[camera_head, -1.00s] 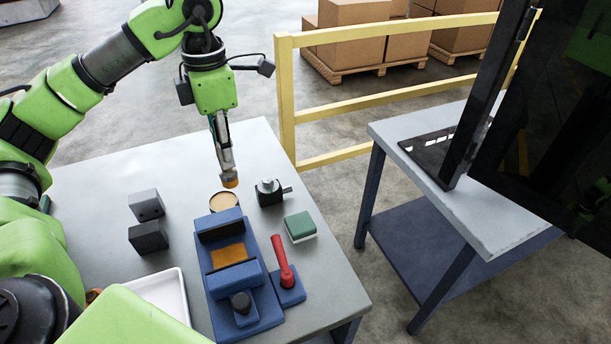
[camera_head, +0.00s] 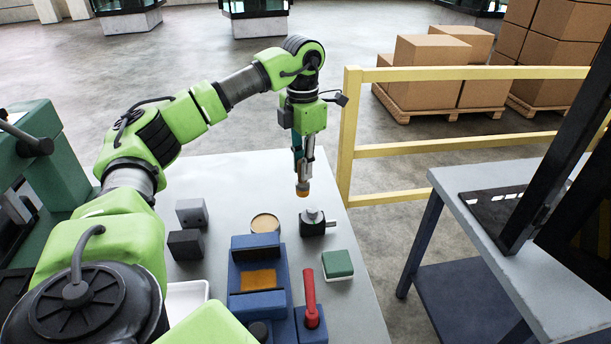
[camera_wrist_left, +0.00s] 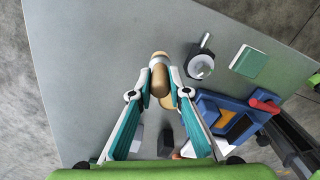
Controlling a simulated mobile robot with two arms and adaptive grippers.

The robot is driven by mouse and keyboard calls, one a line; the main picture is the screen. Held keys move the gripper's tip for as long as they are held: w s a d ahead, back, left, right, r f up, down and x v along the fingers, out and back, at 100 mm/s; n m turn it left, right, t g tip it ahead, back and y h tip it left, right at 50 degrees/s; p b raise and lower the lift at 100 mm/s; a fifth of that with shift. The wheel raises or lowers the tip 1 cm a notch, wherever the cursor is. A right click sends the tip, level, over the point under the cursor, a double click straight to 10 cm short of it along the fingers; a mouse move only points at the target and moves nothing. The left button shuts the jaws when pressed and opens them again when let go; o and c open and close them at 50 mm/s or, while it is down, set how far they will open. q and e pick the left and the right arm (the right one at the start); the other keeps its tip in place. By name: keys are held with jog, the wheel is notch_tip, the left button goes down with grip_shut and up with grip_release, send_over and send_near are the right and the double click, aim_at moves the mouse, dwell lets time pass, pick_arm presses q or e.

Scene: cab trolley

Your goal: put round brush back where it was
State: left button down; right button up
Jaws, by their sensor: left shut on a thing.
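My left gripper (camera_head: 302,165) is shut on the round brush (camera_head: 302,188), whose orange-tan end points down below the fingertips. In the left wrist view the brush (camera_wrist_left: 159,84) sits between the two fingertips, its tan body partly covered by them. The brush is held above the far part of the grey table (camera_head: 230,180). A round tin with a tan top (camera_head: 265,223) stands on the table, lower left of the brush in the head view. My right gripper is not in view.
A dark block with a silver knob (camera_head: 314,222) stands near the brush. A yellow railing (camera_head: 440,74) stands beyond.

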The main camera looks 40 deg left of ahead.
pick_arm(q)
jog(key=shift+w+a+f, duration=0.2)
jog(key=shift+w+f, duration=0.25)
jog(key=shift+f, duration=0.15)
jog(key=f, duration=0.1)
jog(key=f+p, duration=0.1)
jog(key=f, duration=0.1)
jog(key=shift+w+a+f, duration=0.1)
jog(key=shift+w+a, duration=0.05)
jog(key=shift+w, duration=0.15)
jog(key=shift+f, duration=0.3)
jog(key=shift+f, duration=0.2)
jog(key=c, duration=1.9)
grip_release()
